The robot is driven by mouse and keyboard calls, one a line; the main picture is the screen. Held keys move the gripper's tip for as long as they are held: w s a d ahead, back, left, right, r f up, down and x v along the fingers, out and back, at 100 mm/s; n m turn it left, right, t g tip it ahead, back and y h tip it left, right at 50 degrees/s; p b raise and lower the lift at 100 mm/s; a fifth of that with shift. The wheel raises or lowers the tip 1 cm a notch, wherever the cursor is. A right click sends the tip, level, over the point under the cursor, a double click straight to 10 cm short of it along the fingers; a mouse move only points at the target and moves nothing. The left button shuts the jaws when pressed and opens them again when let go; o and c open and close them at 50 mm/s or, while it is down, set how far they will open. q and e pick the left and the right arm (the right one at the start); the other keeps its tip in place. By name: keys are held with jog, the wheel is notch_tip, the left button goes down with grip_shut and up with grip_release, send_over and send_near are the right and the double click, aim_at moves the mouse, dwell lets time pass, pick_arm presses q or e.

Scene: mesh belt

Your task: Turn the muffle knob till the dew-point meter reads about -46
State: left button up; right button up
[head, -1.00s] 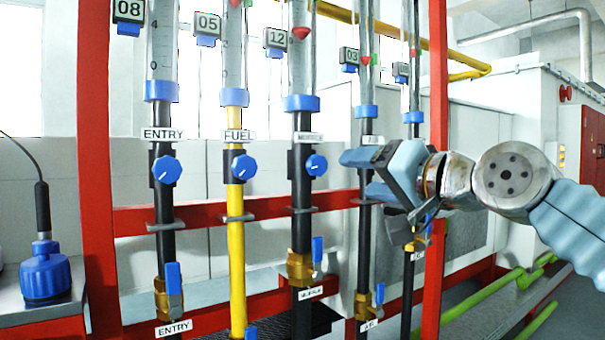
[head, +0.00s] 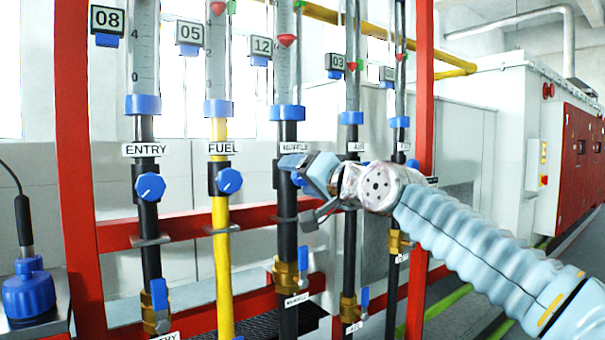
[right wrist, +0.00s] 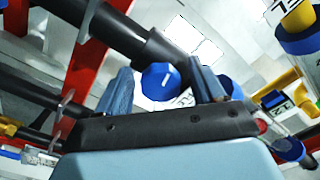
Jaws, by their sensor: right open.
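The muffle knob, blue, is on the black pipe under the MUFFLE label (head: 294,147). In the head view my right gripper (head: 300,192) hides most of it. In the right wrist view the blue knob (right wrist: 160,82) with a white pointer mark shows between the two fingers (right wrist: 158,92) of my right gripper. The gripper is open, one finger on each side of the knob; I cannot tell whether they touch it. My left gripper is out of view. I see no readable dew-point meter reading.
The ENTRY knob (head: 150,187) and FUEL knob (head: 229,180) are on pipes to the left. Brass valves with blue levers (head: 303,258) sit below. A red post (head: 420,110) stands right of the pipes. A blue device with a black stem (head: 28,290) stands at far left.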

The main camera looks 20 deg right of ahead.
jog(key=c, duration=1.1)
jog(key=shift+o, duration=0.2)
jog(key=n+b, duration=0.1)
jog(key=n, duration=0.2)
jog(key=shift+f+n, duration=0.1)
jog(key=shift+n, duration=0.3)
jog(key=shift+n+b, duration=0.4)
jog(key=shift+n, duration=1.6)
